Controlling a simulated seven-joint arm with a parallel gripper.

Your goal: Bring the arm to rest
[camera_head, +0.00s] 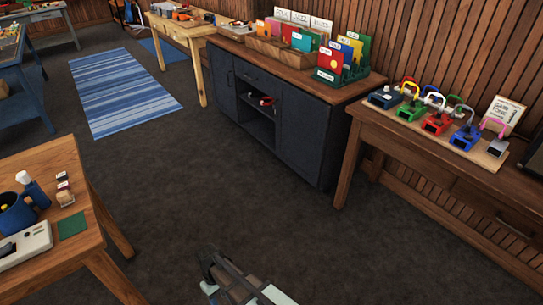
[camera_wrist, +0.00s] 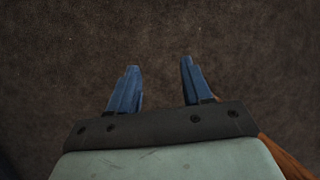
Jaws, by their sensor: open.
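My gripper (camera_head: 208,258) is low in the middle of the head view, over the dark carpet and clear of the furniture. In the wrist view my gripper (camera_wrist: 158,78) shows two blue fingers set apart, with only bare brown carpet between and beyond them. It is open and holds nothing. Most of my arm is outside the head view's bottom edge.
A wooden table (camera_head: 50,156) with a blue mug (camera_head: 15,213) stands at left. A dark cabinet (camera_head: 300,125) with colourful folders stands at the back. A wooden desk (camera_head: 440,160) with several coloured clamp-like items is at right. The carpet (camera_head: 200,170) between them is free.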

